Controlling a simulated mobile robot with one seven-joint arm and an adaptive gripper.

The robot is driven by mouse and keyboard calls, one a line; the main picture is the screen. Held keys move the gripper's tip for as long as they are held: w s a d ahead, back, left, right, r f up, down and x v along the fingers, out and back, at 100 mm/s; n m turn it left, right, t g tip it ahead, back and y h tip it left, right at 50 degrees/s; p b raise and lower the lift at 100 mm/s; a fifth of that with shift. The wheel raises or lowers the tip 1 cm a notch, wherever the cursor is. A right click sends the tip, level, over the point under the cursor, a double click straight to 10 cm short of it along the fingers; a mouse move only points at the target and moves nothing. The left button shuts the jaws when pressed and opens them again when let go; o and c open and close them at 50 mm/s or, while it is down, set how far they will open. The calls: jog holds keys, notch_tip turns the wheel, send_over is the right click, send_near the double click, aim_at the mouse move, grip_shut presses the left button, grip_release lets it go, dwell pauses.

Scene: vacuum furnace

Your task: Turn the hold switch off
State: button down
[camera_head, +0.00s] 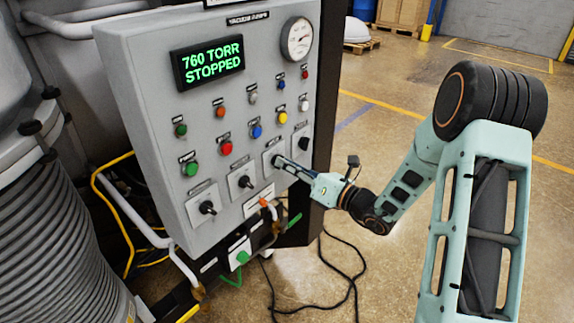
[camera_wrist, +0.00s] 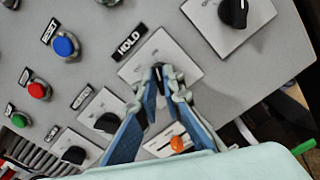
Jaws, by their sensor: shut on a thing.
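The hold switch (camera_wrist: 158,70) is a small dark knob on a pale square plate (camera_wrist: 185,62), beside a black HOLD label (camera_wrist: 130,40) in the wrist view. My gripper (camera_wrist: 160,74) is shut on this knob, with one blue-padded finger on each side. The fingertips hide most of the knob, so its exact angle is hard to read. In the head view my gripper (camera_head: 279,162) reaches the panel front from the right and covers the switch.
The grey control panel (camera_head: 150,100) has a green display (camera_head: 208,62) reading 760 TORR STOPPED. Another black knob (camera_wrist: 232,12) is up and right of the hold switch; two more lie down and left. An orange-handled valve (camera_wrist: 177,144) is just below. Open floor lies right of the panel.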

jog(key=shift+f+n+b, duration=0.1)
jog(key=shift+n+b, duration=0.2)
jog(key=shift+b, duration=0.1)
jog(key=n+b, duration=1.1)
jog(key=b, duration=0.3)
jog(key=shift+s, duration=0.15)
jog(key=c, duration=2.1)
grip_release()
jog(key=v, duration=1.2)
jog(key=shift+a, duration=0.1)
